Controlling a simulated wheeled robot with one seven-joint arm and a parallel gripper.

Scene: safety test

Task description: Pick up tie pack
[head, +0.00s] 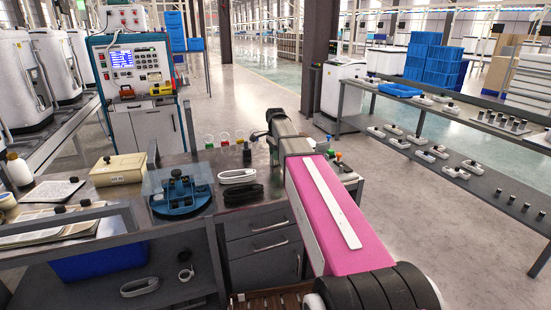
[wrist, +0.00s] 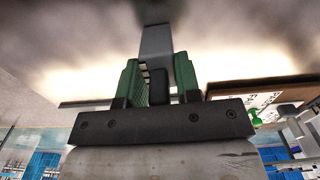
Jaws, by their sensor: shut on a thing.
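My gripper (wrist: 158,82) shows in the wrist view with two green fingers. A dark block with a rounded top (wrist: 160,84) sits between them, and the gripper is shut on it. A grey strip (wrist: 156,45) rises behind it. I cannot tell whether the held thing is the tie pack. In the head view my pink arm reaches forward over the workbench, and its dark far end hides the fingers and what they hold. On the bench, left of my arm, lie a white looped bundle (head: 237,175) and a black looped bundle (head: 240,194). I cannot tell whether either is a tie pack.
The workbench (head: 215,163) also bears a blue fixture with a clear plate (head: 180,193), a beige box (head: 118,169) and small coloured items (head: 224,139). A control cabinet (head: 135,75) stands behind. A shelf rack (head: 460,115) is at right. Floor between is clear.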

